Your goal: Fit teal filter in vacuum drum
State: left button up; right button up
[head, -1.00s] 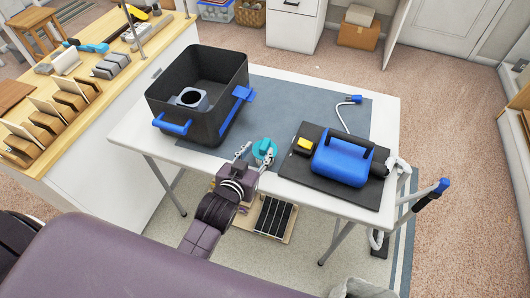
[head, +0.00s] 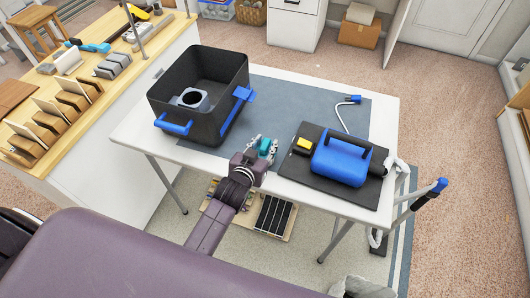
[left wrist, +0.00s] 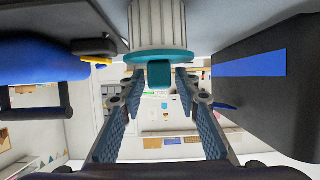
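The filter has a teal cap with a square teal knob and a white pleated body. In the head view its teal part (head: 265,146) shows at the table's near edge; in the left wrist view the cap (left wrist: 160,57) and pleats face me. My left gripper (head: 262,145) is open, its fingers either side of the knob with a visible gap to each. The black vacuum drum (head: 222,125), with blue latches, stands open on the table left of the filter. A grey square seat (head: 207,104) with a round hole shows inside it. My right gripper is not in view.
The blue vacuum head (head: 342,158) lies on a dark mat (head: 300,175) at the right of the table, beside a yellow-topped block (head: 304,145). A pale hose with a blue end (head: 348,99) lies behind. The grey table mat (head: 285,105) has free room between.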

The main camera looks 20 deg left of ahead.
pick_arm(q)
grip_shut()
notch_tip(320, 180, up, 20)
jog(key=shift+b, duration=0.45)
jog(key=shift+f, duration=0.1)
